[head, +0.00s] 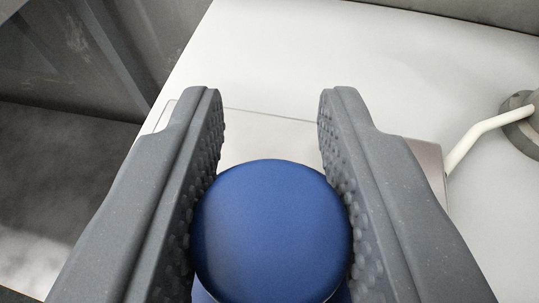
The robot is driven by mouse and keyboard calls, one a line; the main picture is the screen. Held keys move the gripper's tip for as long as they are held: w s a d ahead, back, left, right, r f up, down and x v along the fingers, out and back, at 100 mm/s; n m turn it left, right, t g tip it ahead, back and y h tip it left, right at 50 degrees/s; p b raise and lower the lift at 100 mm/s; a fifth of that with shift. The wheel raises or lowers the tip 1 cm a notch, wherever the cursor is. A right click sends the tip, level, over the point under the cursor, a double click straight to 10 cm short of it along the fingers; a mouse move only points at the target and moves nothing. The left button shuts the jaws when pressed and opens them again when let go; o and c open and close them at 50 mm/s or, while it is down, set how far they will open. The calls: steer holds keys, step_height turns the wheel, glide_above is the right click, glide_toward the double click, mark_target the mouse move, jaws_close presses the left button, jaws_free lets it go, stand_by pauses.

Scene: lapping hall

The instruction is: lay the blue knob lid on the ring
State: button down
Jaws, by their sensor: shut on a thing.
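The blue knob lid (272,232) shows at the bottom middle of the head view, its round blue top facing me. My gripper (272,120) has one grey studded finger on each side of the knob and is shut on it. The fingertips reach past the knob. What lies under the lid is hidden by the knob and fingers. I cannot make out the ring in this view.
A flat pale plate (270,138) lies on a white table (400,60) behind and below the knob. At the right, a grey round thing (525,125) with a cream bent rod stands near the plate. The table's left edge drops to a grey floor. The far tabletop is clear.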

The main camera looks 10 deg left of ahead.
steer(key=c, duration=1.1)
jaws_free()
steer(key=shift+s+r, duration=0.15)
steer(key=p+v, duration=0.2)
steer(key=v, duration=0.8)
steer(key=shift+a, duration=0.1)
steer(key=shift+v, duration=0.85)
